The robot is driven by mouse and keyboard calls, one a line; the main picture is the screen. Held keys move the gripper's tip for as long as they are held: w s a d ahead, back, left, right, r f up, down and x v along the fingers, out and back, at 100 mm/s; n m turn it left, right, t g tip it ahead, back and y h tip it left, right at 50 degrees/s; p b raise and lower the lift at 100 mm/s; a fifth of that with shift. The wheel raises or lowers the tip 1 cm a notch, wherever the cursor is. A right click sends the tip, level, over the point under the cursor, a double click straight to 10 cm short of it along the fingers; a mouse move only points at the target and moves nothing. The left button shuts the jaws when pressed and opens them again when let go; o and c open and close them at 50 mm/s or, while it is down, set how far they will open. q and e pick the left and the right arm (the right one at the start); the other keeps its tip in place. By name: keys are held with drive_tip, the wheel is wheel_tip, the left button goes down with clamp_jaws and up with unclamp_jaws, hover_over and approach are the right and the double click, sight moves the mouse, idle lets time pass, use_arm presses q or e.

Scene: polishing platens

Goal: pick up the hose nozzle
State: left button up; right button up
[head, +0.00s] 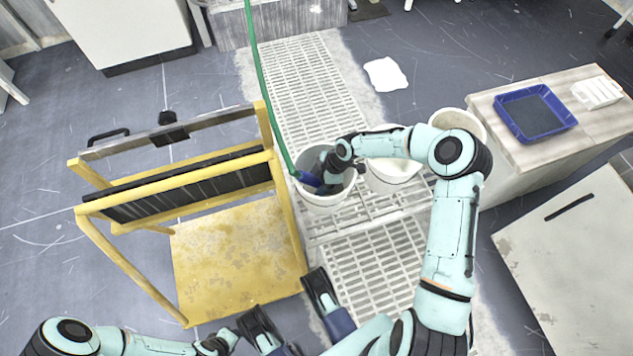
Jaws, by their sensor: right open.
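The green hose (262,85) comes down from the top of the picture into a white bucket (325,203) on the floor grating. The blue hose nozzle (309,179) is at the hose's lower end, inside the bucket's rim at its left side. My right gripper (324,182) is open and reaches into the same bucket from the right, close beside the nozzle. Its fingers are dark and partly hidden, so I cannot tell whether they touch the nozzle.
A yellow frame cart (235,245) stands just left of the bucket. Two more white buckets (394,172) (458,121) stand to its right. A blue tray (535,113) lies on a cabinet at right. The grating (310,85) behind is clear, with a white cloth-like patch (386,74) beside it.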

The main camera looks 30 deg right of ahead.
drive_tip(key=shift+f, duration=0.25)
idle(0.3)
drive_tip(key=c, duration=1.2)
drive_tip(key=shift+r, duration=0.1)
drive_tip(key=shift+c, duration=0.2)
